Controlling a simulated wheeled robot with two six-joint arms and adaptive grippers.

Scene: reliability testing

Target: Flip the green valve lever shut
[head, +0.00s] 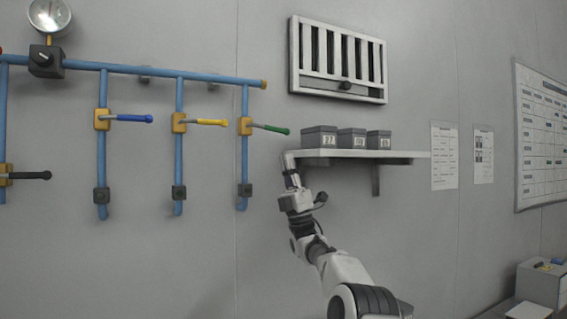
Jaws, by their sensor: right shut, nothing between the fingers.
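The green valve lever (270,128) sticks out to the right from a yellow valve body (244,126) on the rightmost vertical blue pipe. It lies nearly level, across the pipe, with its tip tilted slightly down. My right gripper (289,157) is shut and empty. In the picture it is just below the green lever's tip, by the left end of the shelf. I cannot tell whether it touches either one. My left gripper is not in view.
Blue, yellow and black levers (134,118) (212,122) (32,175) sit on pipes to the left. A wall shelf (400,154) with grey boxes (352,138) stands right of my gripper. A vent (338,60) is above. The wall below the levers is clear.

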